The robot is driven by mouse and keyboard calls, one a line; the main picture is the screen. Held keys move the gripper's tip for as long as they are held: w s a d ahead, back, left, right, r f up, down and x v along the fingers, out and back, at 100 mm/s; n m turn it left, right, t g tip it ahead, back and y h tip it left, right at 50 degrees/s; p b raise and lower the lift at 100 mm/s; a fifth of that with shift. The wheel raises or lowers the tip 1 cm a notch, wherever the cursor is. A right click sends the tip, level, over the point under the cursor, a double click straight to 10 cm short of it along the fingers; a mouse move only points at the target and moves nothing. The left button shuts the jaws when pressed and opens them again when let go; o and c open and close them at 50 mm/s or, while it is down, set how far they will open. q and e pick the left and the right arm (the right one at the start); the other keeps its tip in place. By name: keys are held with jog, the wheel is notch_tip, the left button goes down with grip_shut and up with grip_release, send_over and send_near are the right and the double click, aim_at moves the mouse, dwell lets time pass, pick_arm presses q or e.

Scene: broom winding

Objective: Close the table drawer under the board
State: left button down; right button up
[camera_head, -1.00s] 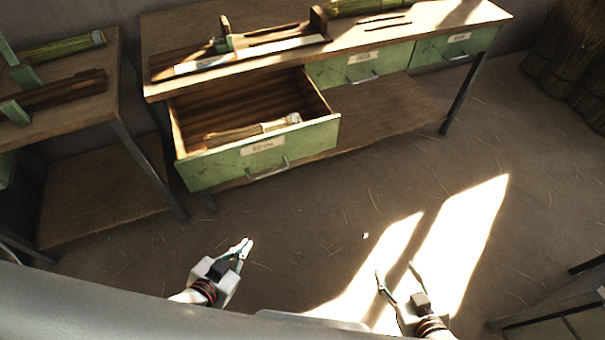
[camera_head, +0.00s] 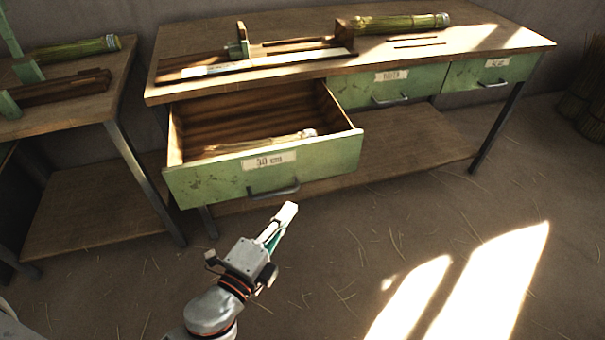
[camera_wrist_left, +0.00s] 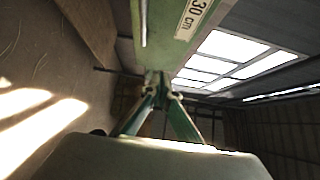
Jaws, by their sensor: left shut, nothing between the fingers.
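The green drawer (camera_head: 262,170) labelled "30 cm" is pulled out under the left part of the table's top. It has a grey bar handle (camera_head: 273,191) on its front, and a bundle of straw (camera_head: 262,143) lies inside. The board (camera_head: 262,62) lies on the tabletop above it. My left gripper (camera_head: 285,219) is shut and empty, a little below and in front of the handle. In the left wrist view the shut fingers (camera_wrist_left: 157,80) point at the green drawer front (camera_wrist_left: 165,35). My right gripper is not in view.
Two shut green drawers (camera_head: 390,86) are to the right under the same top. A second table (camera_head: 75,98) stands at the left with a narrow gap between. A low shelf (camera_head: 400,146) lies under the drawers. The floor in front is open, with straw bits.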

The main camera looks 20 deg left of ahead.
pick_arm(q)
send_near(308, 163)
jog(key=w+d, duration=0.3)
jog(key=shift+w+a+f+p, duration=0.1)
jog(key=shift+w+a+p, duration=0.1)
jog(key=shift+w+a, duration=0.4)
jog(key=shift+w+a+f+p, duration=0.15)
jog(key=shift+w+a, duration=0.1)
jog(key=shift+w, duration=0.5)
jog(key=shift+r, duration=0.15)
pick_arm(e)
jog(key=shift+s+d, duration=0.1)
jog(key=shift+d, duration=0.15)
pick_arm(q)
jog(key=shift+w, duration=0.1)
